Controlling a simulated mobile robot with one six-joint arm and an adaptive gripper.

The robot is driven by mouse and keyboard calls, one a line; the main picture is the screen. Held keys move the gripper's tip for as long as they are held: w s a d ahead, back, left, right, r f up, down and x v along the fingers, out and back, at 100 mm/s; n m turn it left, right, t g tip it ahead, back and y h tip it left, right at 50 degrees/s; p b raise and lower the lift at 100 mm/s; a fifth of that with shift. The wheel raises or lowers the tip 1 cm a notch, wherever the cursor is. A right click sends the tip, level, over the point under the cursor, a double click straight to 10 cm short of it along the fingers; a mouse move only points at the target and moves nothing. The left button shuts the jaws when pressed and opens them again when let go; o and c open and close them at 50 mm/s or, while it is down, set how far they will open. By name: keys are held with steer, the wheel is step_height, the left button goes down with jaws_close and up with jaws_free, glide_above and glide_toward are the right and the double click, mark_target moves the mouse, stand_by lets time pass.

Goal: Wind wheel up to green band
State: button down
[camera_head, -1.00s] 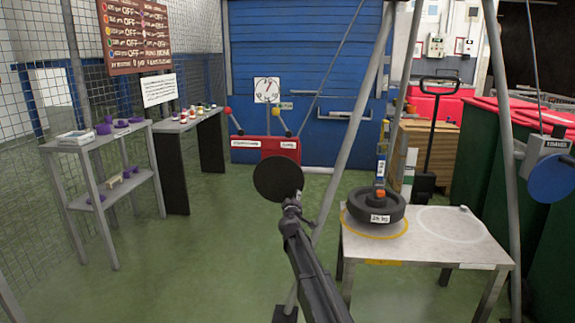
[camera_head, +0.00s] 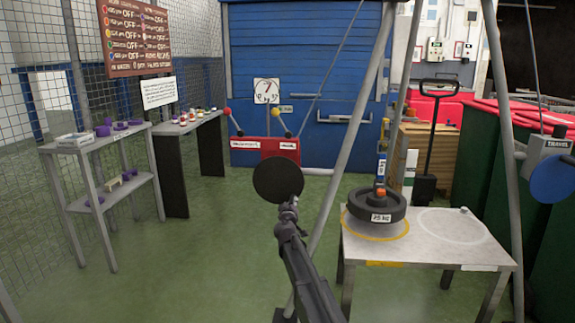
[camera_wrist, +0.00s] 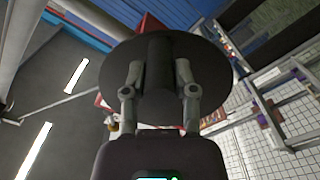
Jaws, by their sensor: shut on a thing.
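A dark round disc (camera_head: 277,180), apparently the wheel, stands in mid-picture in the head view. In the wrist view the disc (camera_wrist: 108,80) fills the upper middle, with a dark cylindrical hub or handle (camera_wrist: 159,75) at its centre. My gripper (camera_head: 288,205) is at the disc's near side. In the wrist view my gripper (camera_wrist: 159,82) has one finger on each side of the handle and is shut on it. A white dial (camera_head: 266,91) with a red needle hangs at the back. Its marks are too small to read, and I cannot make out a green band.
A table (camera_head: 450,254) at the right bears a dark weight (camera_head: 376,210) marked 25 kg. Slanted grey poles (camera_head: 345,150) stand between the disc and table. A blue wheel (camera_head: 553,178) is at the right edge. Shelves (camera_head: 95,146) line the left. Green floor lies open centre-left.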

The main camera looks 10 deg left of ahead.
steer(key=shift+w+a+f+m+b, duration=0.1)
steer(key=shift+a+f+m+b, duration=0.25)
steer(key=shift+a+m, duration=0.3)
steer(key=shift+a+f+m+b, duration=0.2)
steer(key=shift+a+f+m, duration=0.1)
steer(key=shift+a+m, duration=0.35)
steer(key=shift+c, duration=1.3)
jaws_free()
steer(key=shift+f, duration=0.1)
steer(key=shift+o, duration=0.3)
steer(key=shift+d, duration=0.15)
steer(key=shift+d, duration=0.1)
steer(key=shift+s, duration=0.25)
steer(key=s, duration=0.7)
steer(key=shift+s, duration=0.25)
